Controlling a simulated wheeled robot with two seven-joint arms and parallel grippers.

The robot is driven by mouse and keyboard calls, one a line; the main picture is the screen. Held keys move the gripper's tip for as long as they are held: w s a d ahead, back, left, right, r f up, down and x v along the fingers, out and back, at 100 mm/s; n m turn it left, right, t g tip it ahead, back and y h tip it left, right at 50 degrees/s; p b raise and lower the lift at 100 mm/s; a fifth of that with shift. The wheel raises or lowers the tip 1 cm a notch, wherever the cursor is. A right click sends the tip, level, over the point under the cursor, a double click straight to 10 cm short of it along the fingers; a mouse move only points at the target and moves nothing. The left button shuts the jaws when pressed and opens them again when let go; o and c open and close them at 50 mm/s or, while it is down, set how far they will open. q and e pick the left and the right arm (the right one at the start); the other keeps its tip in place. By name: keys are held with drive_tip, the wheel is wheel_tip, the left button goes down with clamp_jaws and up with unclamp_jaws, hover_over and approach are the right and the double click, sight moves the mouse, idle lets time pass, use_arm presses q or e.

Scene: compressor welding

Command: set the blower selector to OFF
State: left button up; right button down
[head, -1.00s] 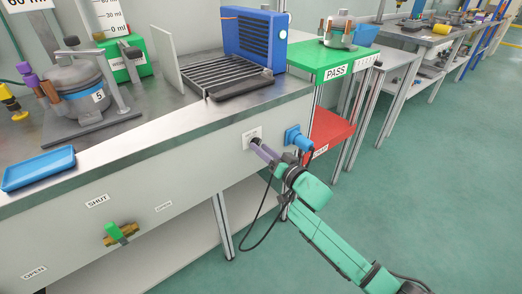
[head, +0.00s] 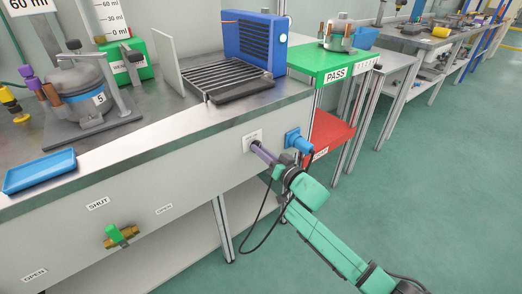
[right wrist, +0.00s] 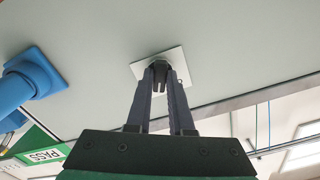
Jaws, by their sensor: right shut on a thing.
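The blower selector is a dark knob (right wrist: 159,68) on a small white square plate (head: 252,136) on the bench's front panel. My right gripper (head: 257,146) reaches the plate from the lower right. In the right wrist view, my right gripper's fingers (right wrist: 159,80) are shut on the knob, one on each side. The knob's pointer and the plate's lettering are too small or hidden to read, so I cannot tell its setting. The blue blower (head: 254,40) stands on the bench above, with a pale light at its upper right corner. My left gripper is not in view.
A green PASS table (head: 333,66) with a red shelf stands to the right. A green-handled valve (head: 117,234) sits lower left.

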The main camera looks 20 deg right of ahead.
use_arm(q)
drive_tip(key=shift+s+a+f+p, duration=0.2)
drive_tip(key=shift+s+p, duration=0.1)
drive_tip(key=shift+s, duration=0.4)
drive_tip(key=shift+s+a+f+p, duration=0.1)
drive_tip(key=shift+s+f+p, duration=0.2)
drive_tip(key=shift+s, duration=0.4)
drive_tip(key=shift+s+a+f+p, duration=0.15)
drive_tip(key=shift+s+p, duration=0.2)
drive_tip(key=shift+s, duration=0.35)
use_arm(e)
drive_tip(key=shift+n, duration=5.5)
drive_tip(key=c, duration=0.8)
unclamp_jaws()
drive_tip(key=shift+d, duration=0.1)
